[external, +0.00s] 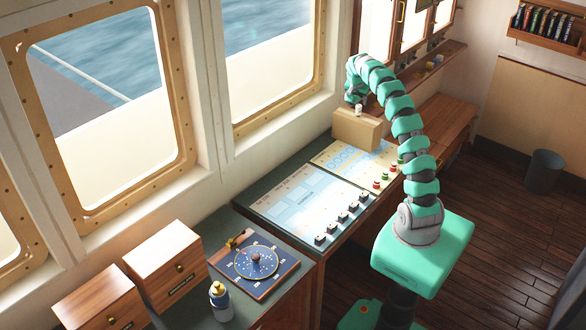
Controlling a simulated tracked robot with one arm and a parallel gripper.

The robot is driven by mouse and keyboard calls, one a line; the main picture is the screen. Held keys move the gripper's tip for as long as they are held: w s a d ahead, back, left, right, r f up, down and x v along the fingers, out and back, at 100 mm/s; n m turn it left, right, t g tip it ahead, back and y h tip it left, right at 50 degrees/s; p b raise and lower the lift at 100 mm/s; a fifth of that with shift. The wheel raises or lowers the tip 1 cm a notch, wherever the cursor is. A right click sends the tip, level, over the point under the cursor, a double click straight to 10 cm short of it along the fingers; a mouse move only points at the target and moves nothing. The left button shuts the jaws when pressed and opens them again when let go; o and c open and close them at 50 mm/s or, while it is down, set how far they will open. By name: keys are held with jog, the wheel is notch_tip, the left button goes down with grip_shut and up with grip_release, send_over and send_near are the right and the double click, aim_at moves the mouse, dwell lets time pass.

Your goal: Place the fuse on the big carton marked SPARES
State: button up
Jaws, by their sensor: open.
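A brown carton (352,130) stands at the far end of the console under the windows. No SPARES marking is legible on it from here. A small pale piece (359,111), which looks like the fuse, is at the carton's top, directly below my gripper (357,103). My arm arches over and points down at the carton. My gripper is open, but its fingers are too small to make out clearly. I cannot tell whether the fingers still touch the pale piece.
Lit console panels (306,208) with several buttons lie in front of the carton. A blue dial board (256,263), a bottle (221,301) and wooden drawer boxes (165,262) stand nearer. A wooden shelf (440,68) is behind my arm. A bin (544,171) stands on open floor.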

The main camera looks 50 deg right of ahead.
jog(key=w+a+r+m+t, duration=0.2)
jog(key=a+r+m+t, duration=0.6)
jog(key=a+r, duration=1.8)
jog(key=s+a+r+m+t+y, duration=0.2)
jog(key=s+a+r+m, duration=0.4)
jog(key=a+r, duration=0.4)
jog(key=s+a+r+m+t+y, duration=0.2)
jog(key=s+a+r+m+t, duration=0.2)
jog(key=r, duration=0.7)
jog(key=s+a+m, duration=0.2)
jog(key=s+a, duration=0.2)
jog(key=a, duration=0.1)
jog(key=shift+s+a+t, duration=0.3)
jog(key=shift+s+a, duration=0.05)
jog(key=shift+b, duration=0.3)
notch_tip(320, 180, down, 12)
jog(key=b, duration=1.1)
jog(key=shift+r, duration=0.2)
